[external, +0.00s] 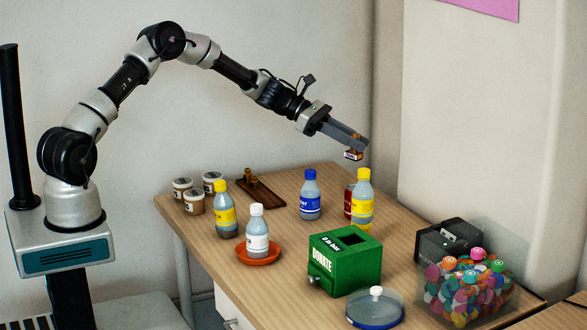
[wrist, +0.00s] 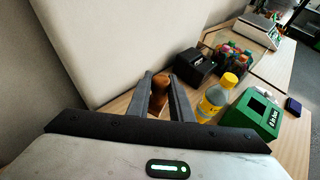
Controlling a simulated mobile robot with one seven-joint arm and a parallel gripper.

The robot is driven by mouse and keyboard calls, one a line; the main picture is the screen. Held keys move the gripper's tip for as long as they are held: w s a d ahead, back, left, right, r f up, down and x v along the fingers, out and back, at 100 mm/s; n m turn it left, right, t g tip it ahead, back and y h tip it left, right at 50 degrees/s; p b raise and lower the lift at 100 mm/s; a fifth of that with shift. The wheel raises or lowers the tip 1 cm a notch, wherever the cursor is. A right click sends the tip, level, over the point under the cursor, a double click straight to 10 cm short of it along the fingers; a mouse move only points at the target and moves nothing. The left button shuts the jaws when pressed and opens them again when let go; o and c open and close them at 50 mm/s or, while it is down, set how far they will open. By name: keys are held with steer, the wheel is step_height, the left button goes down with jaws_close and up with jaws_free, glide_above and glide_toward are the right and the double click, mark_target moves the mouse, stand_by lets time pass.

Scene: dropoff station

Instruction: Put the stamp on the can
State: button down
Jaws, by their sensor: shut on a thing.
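My gripper (external: 358,141) is shut on the stamp (external: 353,155), high above the table's far side. The stamp's brown wooden handle (wrist: 160,82) shows between the fingers in the wrist view, and its base hangs below them. The can (external: 348,201) is dark red and stands on the table, below the stamp and a little to its left. A yellow-capped bottle (external: 363,199) covers most of the can in the external view. I cannot make out the can in the wrist view.
The yellow-capped bottle (wrist: 216,98) stands close beside the can. A blue-capped bottle (external: 310,196) is left of it. A green donation box (external: 344,262) stands in front. A black device (external: 448,240) and a clear bin of colourful pieces (external: 466,290) are at right. A dark wooden tray (external: 264,195) lies behind.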

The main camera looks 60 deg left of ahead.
steer(key=shift+w+a+r, duration=0.5)
steer(key=shift+w+a, duration=0.1)
steer(key=shift+w+a+f+n+y, duration=0.15)
steer(key=shift+w+a+n+y, duration=0.05)
steer(key=shift+a+n+y, duration=0.1)
step_height(320, 180, down, 9)
steer(key=shift+w+f+b, duration=0.1)
steer(key=shift+f+b, duration=0.1)
steer(key=shift+b, duration=0.8)
steer(key=shift+t, duration=0.3)
steer(key=c, duration=2)
jaws_free()
steer(key=shift+f, duration=0.15)
steer(key=o, duration=0.4)
